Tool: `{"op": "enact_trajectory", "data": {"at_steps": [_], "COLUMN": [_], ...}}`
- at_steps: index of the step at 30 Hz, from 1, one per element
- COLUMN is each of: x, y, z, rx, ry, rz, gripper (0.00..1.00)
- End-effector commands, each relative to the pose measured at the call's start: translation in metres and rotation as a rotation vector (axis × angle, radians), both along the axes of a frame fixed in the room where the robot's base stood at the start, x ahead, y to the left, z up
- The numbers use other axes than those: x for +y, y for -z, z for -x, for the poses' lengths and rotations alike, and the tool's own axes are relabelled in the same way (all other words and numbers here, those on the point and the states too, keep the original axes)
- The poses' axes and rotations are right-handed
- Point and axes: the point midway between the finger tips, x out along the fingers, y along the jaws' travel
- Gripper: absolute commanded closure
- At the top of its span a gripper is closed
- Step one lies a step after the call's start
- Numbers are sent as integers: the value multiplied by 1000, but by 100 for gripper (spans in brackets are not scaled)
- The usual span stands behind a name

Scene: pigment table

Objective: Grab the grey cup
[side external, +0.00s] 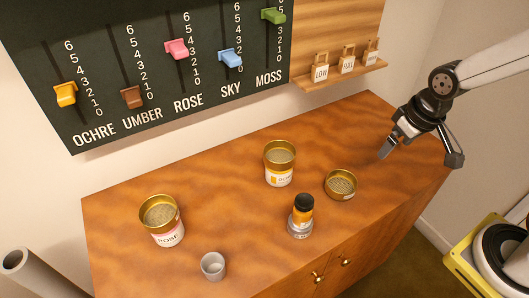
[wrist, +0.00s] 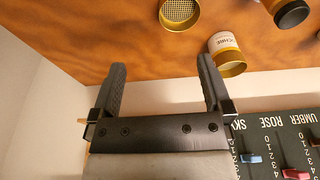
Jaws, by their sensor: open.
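The small grey cup (side external: 213,267) stands upright near the front left edge of the wooden cabinet top in the side view. It looks empty and nothing touches it. It does not show in the wrist view. My gripper (side external: 420,157) is open and empty above the right end of the cabinet top, far to the right of the cup. In the wrist view its two dark fingers (wrist: 162,64) are spread apart with nothing between them.
A ROSE tin (side external: 168,238) stands left of the cup. An OCHRE tin (side external: 279,178), a low sieve tin (side external: 341,187) and a black-topped orange bottle (side external: 302,216) stand between cup and gripper. A slider board (side external: 130,60) and tag shelf (side external: 340,76) are behind.

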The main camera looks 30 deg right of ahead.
Motion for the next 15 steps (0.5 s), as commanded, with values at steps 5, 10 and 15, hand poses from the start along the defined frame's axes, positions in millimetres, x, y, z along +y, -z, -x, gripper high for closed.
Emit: {"op": "enact_trajectory", "data": {"at_steps": [5, 10, 15], "x": [0, 4, 15], "y": [-14, -20, -17], "z": [-1, -1, -4], "rx": [-3, 18, 64], "ry": [0, 15, 58], "rz": [0, -16, -61], "gripper": [0, 0, 0]}}
